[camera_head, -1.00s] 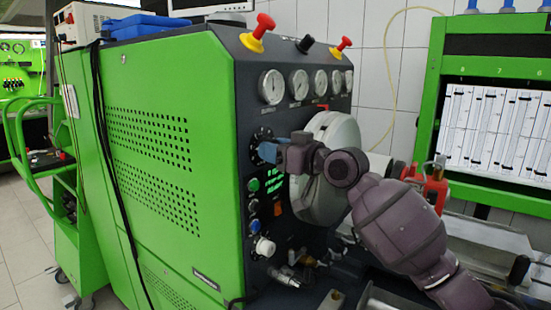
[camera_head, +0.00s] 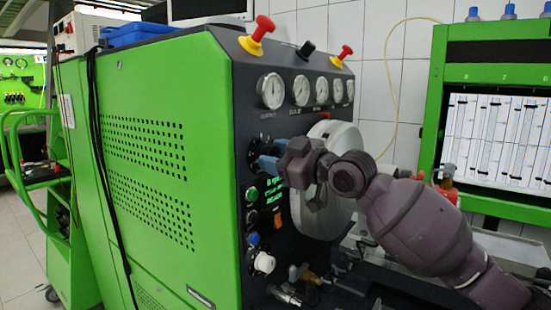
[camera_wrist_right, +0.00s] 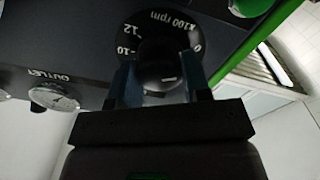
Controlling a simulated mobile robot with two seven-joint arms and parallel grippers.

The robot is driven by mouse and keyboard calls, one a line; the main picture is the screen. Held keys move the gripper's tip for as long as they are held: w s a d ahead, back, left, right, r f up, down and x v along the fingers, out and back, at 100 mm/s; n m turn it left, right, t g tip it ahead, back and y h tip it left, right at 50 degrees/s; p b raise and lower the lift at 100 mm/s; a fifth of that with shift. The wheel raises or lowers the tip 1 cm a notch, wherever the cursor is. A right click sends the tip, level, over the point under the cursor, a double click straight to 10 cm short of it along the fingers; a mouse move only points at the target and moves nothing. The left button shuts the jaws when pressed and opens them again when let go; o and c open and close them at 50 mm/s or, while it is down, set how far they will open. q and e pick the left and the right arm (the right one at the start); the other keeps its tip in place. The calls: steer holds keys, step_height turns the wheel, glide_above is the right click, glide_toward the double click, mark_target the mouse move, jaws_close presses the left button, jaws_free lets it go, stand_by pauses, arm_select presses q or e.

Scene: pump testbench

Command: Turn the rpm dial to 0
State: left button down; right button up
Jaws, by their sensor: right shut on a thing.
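The rpm dial (camera_head: 256,146) is a black round dial on the dark front panel of the green testbench (camera_head: 170,170), below the gauges. In the right wrist view its scale (camera_wrist_right: 150,24) reads "x100 rpm" with 0, 10 and 12 visible, and its dark knob (camera_wrist_right: 160,72) sits between my fingers. My right gripper (camera_head: 268,161) has blue fingertips and is shut on the knob; it also shows in the right wrist view (camera_wrist_right: 158,90). The gripper hides much of the dial in the head view. The knob's pointer cannot be made out. My left gripper is not in view.
Several round gauges (camera_head: 271,90) line the panel above. Red knobs with yellow bases (camera_head: 257,36) stand on the top edge. A green button (camera_head: 252,194), a blue button (camera_head: 253,239) and a white knob (camera_head: 264,263) sit below. A large grey disc (camera_head: 340,190) is right of the gripper.

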steer(key=shift+r, duration=0.1)
steer(key=o, duration=0.7)
steer(key=shift+c, duration=0.2)
steer(key=shift+o, duration=1.4)
steer(key=shift+d, duration=0.1)
steer(key=v, duration=1)
steer(key=shift+s+d+p, duration=0.2)
steer(key=shift+s+p, duration=0.05)
steer(key=shift+p, duration=0.05)
